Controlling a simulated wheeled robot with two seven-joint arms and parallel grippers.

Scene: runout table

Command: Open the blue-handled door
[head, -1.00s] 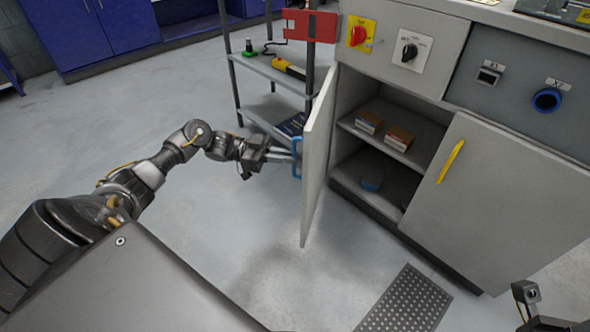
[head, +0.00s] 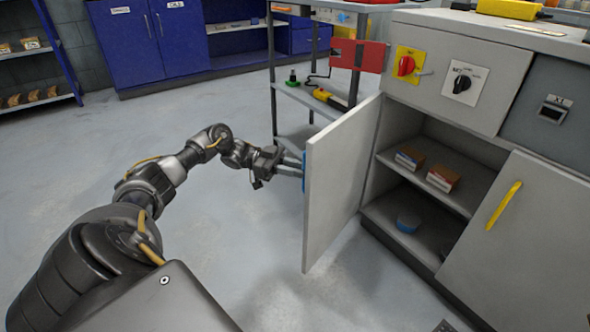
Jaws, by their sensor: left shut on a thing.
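The grey cabinet door (head: 334,188) stands wide open, swung out to the left of the cabinet opening. Its blue handle (head: 304,172) shows as a thin strip at the door's left edge, mostly hidden behind the door. My left gripper (head: 291,168) reaches it from the left and is shut on the handle. My right gripper is not in view.
The neighbouring door with a yellow handle (head: 503,206) is closed. A shelf rack (head: 300,98) stands close behind the open door. A red panel (head: 357,55) juts out left of the cabinet's switches. The floor left of the door is clear.

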